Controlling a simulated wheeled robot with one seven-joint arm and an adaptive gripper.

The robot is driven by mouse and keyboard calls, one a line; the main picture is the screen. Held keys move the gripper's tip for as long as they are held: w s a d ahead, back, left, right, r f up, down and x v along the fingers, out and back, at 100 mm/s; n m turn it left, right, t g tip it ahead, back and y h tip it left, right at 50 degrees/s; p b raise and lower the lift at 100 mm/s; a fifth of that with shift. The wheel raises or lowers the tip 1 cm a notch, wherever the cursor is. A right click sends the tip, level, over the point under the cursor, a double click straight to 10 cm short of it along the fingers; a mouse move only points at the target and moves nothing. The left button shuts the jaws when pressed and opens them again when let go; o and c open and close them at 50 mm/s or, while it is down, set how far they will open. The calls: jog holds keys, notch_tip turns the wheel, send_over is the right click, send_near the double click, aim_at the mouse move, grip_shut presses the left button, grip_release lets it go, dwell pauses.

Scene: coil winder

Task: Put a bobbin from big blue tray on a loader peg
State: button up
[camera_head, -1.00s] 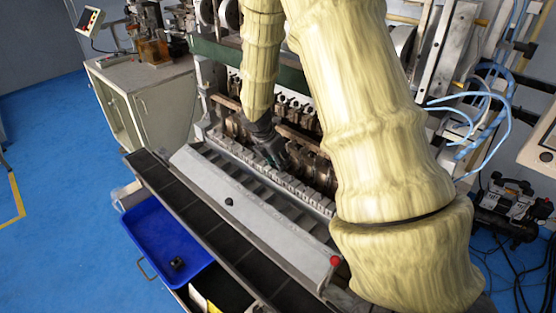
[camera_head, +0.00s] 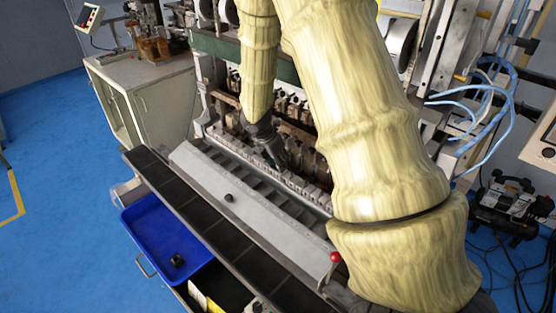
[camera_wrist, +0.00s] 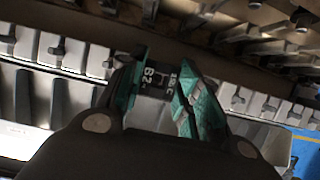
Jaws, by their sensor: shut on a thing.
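My gripper (camera_head: 281,161) is over the loader rail at the front of the winder. In the wrist view its teal fingers (camera_wrist: 164,98) are shut on a small dark bobbin (camera_wrist: 157,80) with white lettering on it. The loader rail (camera_head: 262,163) carries a row of small pegs; a peg (camera_wrist: 55,48) shows left of the fingers in the wrist view. The bobbin is close to this row, but I cannot tell if it touches a peg. The big blue tray (camera_head: 150,220) is at lower left, with dark bobbin-like pieces (camera_head: 177,259) inside.
A sloped grey panel (camera_head: 200,173) with a black knob (camera_head: 229,197) lies in front of the rail. A red ball knob (camera_head: 335,257) stands at its right end. Dark winder parts (camera_head: 300,150) are close behind the rail.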

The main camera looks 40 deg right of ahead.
jog(key=shift+f, duration=0.15)
jog(key=o, duration=0.8)
jog(key=shift+c, duration=0.2)
jog(key=v, duration=1.2)
jog(key=shift+d, duration=0.1)
